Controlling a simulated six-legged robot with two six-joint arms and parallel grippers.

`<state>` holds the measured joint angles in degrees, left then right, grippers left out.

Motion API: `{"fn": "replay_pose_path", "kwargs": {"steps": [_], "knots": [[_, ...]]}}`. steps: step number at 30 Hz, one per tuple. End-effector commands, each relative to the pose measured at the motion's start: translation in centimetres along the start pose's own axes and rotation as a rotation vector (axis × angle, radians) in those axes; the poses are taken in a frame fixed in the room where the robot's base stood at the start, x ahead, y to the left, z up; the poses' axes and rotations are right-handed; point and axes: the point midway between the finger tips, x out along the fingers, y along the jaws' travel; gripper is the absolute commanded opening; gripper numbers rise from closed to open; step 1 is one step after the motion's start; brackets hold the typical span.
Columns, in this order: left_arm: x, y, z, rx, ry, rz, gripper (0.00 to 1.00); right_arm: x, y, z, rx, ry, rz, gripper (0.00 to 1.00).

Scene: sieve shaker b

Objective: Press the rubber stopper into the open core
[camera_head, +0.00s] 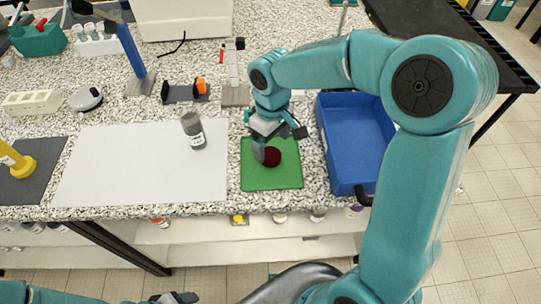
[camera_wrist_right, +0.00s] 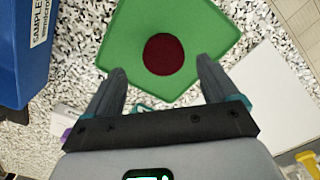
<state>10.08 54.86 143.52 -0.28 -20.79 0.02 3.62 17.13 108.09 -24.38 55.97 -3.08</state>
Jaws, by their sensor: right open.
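A dark red round piece, seemingly the rubber stopper (camera_head: 272,157), lies on a green mat (camera_head: 289,182). In the right wrist view the stopper (camera_wrist_right: 164,54) shows whole on the mat (camera_wrist_right: 205,22). My right gripper (camera_head: 265,154) is over the mat, pointing down and covering part of the stopper. In the wrist view my right gripper (camera_wrist_right: 160,76) is open and empty, its fingertips spread wider than the stopper. A grey labelled cylinder (camera_head: 192,131), possibly the core, is on the white sheet; I cannot tell if its top is open. My left gripper (camera_head: 175,298) shows only partly at the bottom edge.
A blue tray (camera_head: 338,178) stands right of the mat. The white sheet (camera_head: 120,170) is mostly clear. Behind are a small stand (camera_head: 236,93), a black holder with an orange part (camera_head: 187,94) and a blue upright (camera_head: 132,50). A yellow object (camera_head: 19,163) lies far left.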

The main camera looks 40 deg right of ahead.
Motion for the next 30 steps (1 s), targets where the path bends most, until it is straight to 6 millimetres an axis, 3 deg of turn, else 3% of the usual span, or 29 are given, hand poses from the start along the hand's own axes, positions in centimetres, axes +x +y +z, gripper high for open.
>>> {"fn": "replay_pose_path", "kwargs": {"steps": [4, 12, 24, 26, 30], "knots": [[-0.3, 0.1, 0.0, 0.000, 0.000, 0.000, 0.70, 0.9, -0.1, 0.1, -0.002, -0.006, -0.001, 0.88], [-0.8, 0.3, 0.0, 0.000, 0.000, 0.000, 0.70, 4.8, -0.4, 0.0, 0.000, -0.003, -0.001, 0.88], [-0.7, 0.3, 0.0, 0.000, 0.000, 0.000, 0.70, 5.2, -0.4, -0.1, -0.001, 0.000, 0.000, 0.88], [-0.7, 0.3, 0.0, 0.000, 0.000, 0.000, 0.70, 5.2, -0.4, -0.1, -0.001, 0.000, 0.000, 0.71], [-0.7, 0.3, 0.0, 0.000, 0.000, 0.000, 0.70, 5.2, -0.4, -0.1, -0.001, 0.000, 0.000, 0.29]]}}
